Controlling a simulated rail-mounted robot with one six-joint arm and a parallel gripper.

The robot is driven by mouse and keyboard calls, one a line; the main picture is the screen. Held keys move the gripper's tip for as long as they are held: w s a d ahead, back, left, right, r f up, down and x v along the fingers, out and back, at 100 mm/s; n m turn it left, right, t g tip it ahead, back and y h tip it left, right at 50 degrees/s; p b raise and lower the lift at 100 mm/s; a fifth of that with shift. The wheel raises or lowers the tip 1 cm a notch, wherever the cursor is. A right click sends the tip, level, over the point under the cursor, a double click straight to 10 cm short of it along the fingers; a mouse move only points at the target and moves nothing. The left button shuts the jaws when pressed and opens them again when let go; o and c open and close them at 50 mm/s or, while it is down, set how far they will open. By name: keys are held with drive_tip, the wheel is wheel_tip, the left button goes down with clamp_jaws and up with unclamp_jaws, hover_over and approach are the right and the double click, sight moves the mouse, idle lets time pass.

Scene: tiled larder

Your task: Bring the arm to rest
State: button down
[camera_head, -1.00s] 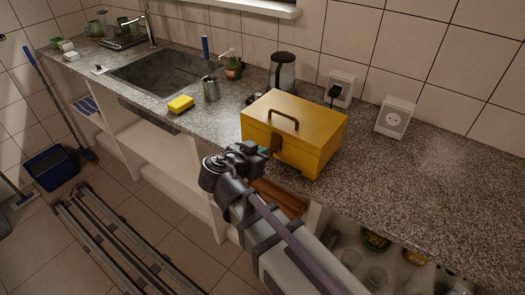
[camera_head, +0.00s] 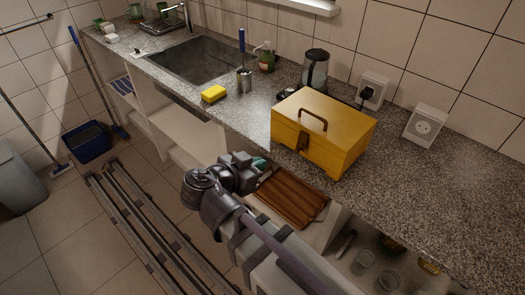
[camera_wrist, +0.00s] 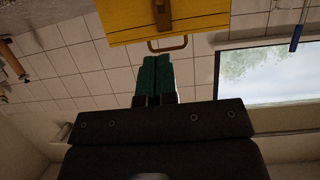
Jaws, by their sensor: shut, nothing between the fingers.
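My arm reaches up from the bottom of the head view, and my gripper (camera_head: 262,163) is at its end, in front of the counter's edge and below the yellow box. In the wrist view the green fingers of my gripper (camera_wrist: 156,62) are together with nothing between them. The fingertips are mostly hidden behind the wrist in the head view. The yellow box (camera_head: 340,137) stands shut on the counter with its handle on the lid. It also shows at the top of the wrist view (camera_wrist: 195,18), apart from the fingers.
The granite counter (camera_head: 440,190) runs above open shelves. A wooden board (camera_head: 293,194) and several glasses lie below it, near my wrist.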

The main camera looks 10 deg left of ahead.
drive_tip(key=d+f+n+g+y+p, duration=0.3)
drive_tip(key=d+n+g+p, duration=0.4)
drive_tip(key=n, duration=0.3)
drive_tip(key=w+d+r+m+g+y+p, duration=0.15)
drive_tip(key=d+r+p, duration=0.35)
drive_tip(key=d, duration=0.6)
drive_tip(key=w+d+r+m+g+y+p, duration=0.1)
drive_tip(key=d+r+m+g+y+p, duration=0.3)
drive_tip(key=d, duration=0.6)
drive_tip(key=shift+n+t+h, duration=0.45)
drive_tip(key=shift+n+h, duration=0.2)
drive_tip(key=shift+n, duration=0.3)
wheel_tip(320, 180, down, 5)
drive_tip(key=b, duration=0.4)
drive_tip(key=shift+d+f+b, duration=0.1)
drive_tip(key=shift+f+b, duration=0.05)
drive_tip(key=shift+b, duration=0.15)
